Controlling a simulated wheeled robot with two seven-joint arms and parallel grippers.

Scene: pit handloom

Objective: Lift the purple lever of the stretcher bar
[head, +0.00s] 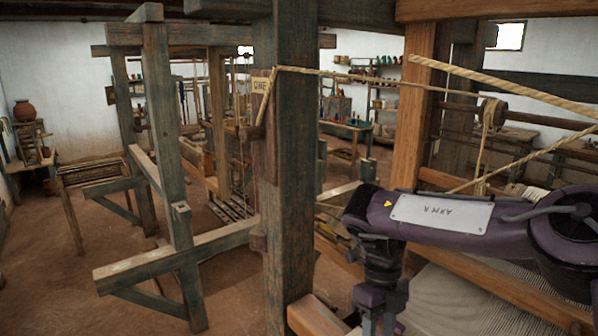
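I cannot make out the stretcher bar or its purple lever in the head view. My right arm, dark purple with a pale label plate, comes in from the right over the loom. Its lower end points down, and the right gripper (382,322) is at the bottom edge, partly cut off. Whether its fingers are open or shut does not show. My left gripper is not in view.
A thick dark wooden post (290,190) stands upright just left of my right arm. Ropes (345,75) run across from it to the right. A wooden loom beam (500,285) lies under my arm. Another loom frame (165,150) stands left, with bare earthen floor around it.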

